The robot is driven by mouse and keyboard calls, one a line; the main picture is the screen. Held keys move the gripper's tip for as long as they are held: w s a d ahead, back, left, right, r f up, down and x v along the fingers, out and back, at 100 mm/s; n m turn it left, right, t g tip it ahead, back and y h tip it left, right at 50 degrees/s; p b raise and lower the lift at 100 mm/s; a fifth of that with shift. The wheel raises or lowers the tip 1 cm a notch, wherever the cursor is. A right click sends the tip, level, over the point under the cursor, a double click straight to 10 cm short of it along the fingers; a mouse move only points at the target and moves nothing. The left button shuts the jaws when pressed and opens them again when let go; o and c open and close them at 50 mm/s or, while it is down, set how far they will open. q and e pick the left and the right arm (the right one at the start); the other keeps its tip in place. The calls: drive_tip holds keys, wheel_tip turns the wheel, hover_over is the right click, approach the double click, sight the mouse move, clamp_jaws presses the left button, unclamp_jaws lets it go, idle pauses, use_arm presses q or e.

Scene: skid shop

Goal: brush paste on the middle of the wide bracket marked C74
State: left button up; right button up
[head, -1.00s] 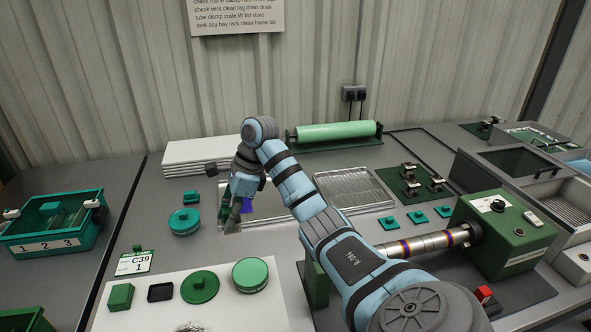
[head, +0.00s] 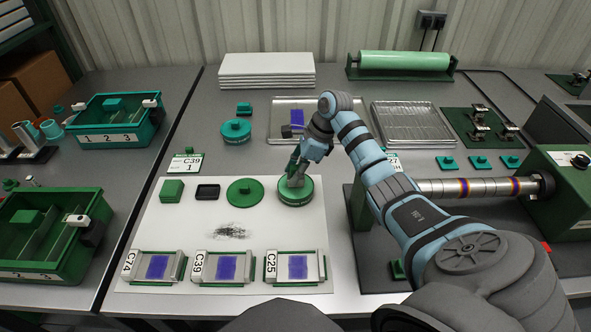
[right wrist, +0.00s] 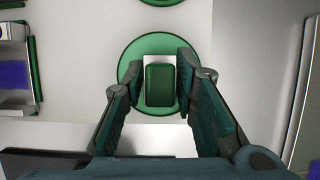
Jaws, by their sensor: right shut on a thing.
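The bracket marked C74 (head: 157,268) lies at the front left of the white sheet, in a green-edged holder, with a blue patch across its middle. My right gripper (head: 295,172) is at the round green pot (head: 296,194). In the right wrist view, its fingers (right wrist: 160,82) close on a green block with a pale base (right wrist: 160,88), and the pot's green disc (right wrist: 131,68) lies below. I cannot tell whether the block touches the pot, nor whether it is the brush. A tray (head: 345,132) behind bears a blue patch. My left gripper is not in view.
Brackets marked C39 (head: 228,268) and C25 (head: 297,267) lie right of C74. A shaft rig (head: 450,187) stands right.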

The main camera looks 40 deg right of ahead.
sight(296, 167)
drive_tip(key=shift+f+b, duration=0.45)
drive_tip(key=shift+b, duration=0.05)
idle(1.8)
drive_tip(key=shift+a, duration=0.1)
wheel_tip(296, 167, up, 7)
drive_tip(key=p, duration=0.5)
drive_tip(key=shift+r+p, duration=0.15)
drive_tip(key=shift+p, duration=0.15)
